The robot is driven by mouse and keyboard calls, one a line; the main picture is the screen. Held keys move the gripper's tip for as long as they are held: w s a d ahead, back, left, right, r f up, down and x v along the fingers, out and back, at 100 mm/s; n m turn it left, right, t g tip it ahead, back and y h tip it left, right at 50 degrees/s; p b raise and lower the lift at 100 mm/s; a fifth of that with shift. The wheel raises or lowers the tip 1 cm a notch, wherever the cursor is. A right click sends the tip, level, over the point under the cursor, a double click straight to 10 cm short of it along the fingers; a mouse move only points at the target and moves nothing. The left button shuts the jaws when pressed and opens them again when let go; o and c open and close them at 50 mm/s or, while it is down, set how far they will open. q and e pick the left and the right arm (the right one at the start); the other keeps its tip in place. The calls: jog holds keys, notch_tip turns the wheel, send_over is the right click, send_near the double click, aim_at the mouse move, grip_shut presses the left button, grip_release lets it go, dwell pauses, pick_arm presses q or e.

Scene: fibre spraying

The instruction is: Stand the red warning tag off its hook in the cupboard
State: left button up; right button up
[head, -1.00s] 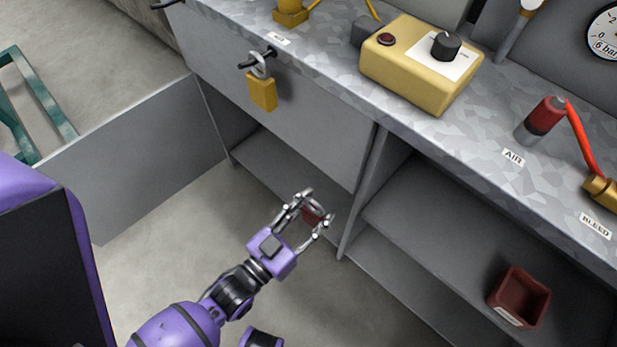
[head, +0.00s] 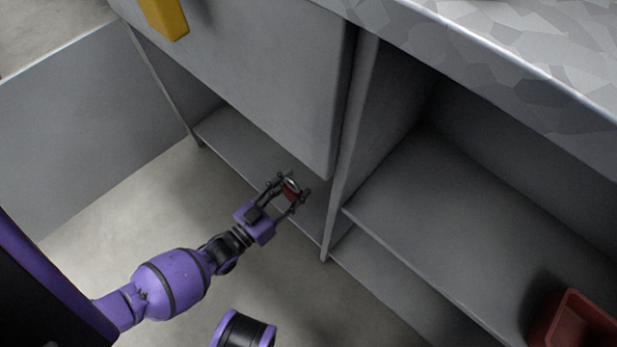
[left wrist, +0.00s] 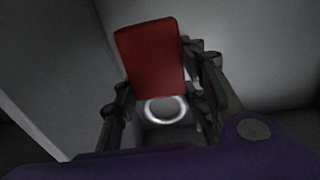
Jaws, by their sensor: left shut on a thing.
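The red warning tag (left wrist: 150,55) is a flat red plate with a pale metal ring (left wrist: 165,110), which shows at the near end of the plate in the left wrist view. My left gripper (head: 291,184) is shut on the tag, with a finger on either side. The gripper is in front of the cupboard's left opening (head: 235,140), below the grey front panel. No hook for the tag can be made out. My right gripper is out of view.
An upright divider (head: 345,150) stands close to the right of the gripper. Beyond it is an open shelf (head: 430,215) with a dark red bin (head: 560,318). Bare floor lies at the lower left.

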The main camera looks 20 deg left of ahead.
pick_arm(q)
jog(key=w+f+b, duration=0.1)
jog(key=w+f, duration=0.1)
jog(key=w+d+f+b, duration=0.1)
jog(key=w+f+b, duration=0.1)
jog(key=w+d+f+b, duration=0.1)
jog(key=w+f, duration=0.1)
jog(key=shift+w+d+f, duration=0.2)
jog(key=shift+f, duration=0.05)
jog(key=f+b, duration=0.3)
jog(key=shift+w+d+f, duration=0.1)
jog(key=shift+w, duration=0.25)
jog(key=shift+f+b, duration=0.2)
jog(key=shift+b, duration=0.1)
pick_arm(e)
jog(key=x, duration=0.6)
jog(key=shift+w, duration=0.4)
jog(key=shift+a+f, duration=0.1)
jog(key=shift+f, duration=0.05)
pick_arm(q)
jog(key=o, duration=1.2)
jog(key=shift+f, duration=0.2)
jog(key=shift+r, duration=0.1)
